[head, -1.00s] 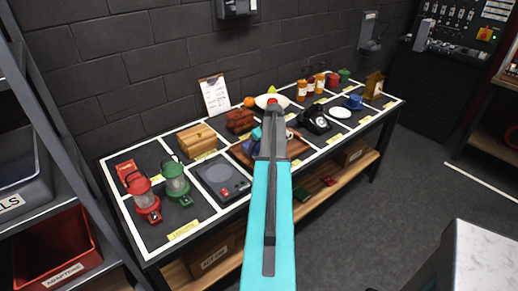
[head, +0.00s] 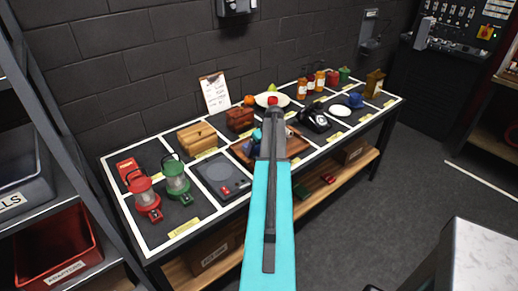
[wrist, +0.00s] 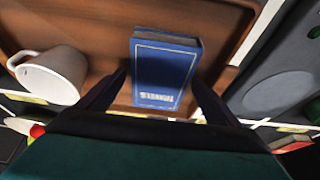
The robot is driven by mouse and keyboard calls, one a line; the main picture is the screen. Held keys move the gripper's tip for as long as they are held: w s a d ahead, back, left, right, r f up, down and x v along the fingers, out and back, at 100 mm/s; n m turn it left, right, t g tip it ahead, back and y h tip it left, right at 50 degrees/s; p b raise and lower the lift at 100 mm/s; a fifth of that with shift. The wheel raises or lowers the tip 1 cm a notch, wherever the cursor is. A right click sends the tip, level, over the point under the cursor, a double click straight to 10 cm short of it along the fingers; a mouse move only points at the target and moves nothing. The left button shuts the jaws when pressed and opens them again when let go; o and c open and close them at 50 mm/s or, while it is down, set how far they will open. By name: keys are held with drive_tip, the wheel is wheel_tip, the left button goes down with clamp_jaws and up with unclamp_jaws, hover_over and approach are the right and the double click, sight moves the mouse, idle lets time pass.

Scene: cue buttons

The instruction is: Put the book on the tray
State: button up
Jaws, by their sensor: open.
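The blue book (wrist: 166,68) with pale cover lettering rests on the brown wooden tray (wrist: 100,22) in the wrist view. My gripper (wrist: 159,80) is open, with one dark finger on each side of the book's near part. A gap shows beside the fingers, though exact contact is hard to tell. In the head view, the wooden tray (head: 297,147) lies mid-table, partly hidden behind my arm. Only a bit of blue shows left of my arm there, and I cannot tell whether it is the book.
A white mug (wrist: 55,75) lies left of the book in the wrist view. In the head view, a grey scale-like device (head: 220,176), red lantern (head: 143,194), green lantern (head: 176,181), wooden box (head: 197,138) and black telephone (head: 314,117) stand around the tray.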

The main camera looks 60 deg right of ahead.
drive_tip(key=shift+r, duration=0.1)
drive_tip(key=shift+r, duration=0.1)
drive_tip(key=b+v, duration=0.3)
drive_tip(key=v, duration=0.9)
idle(1.0)
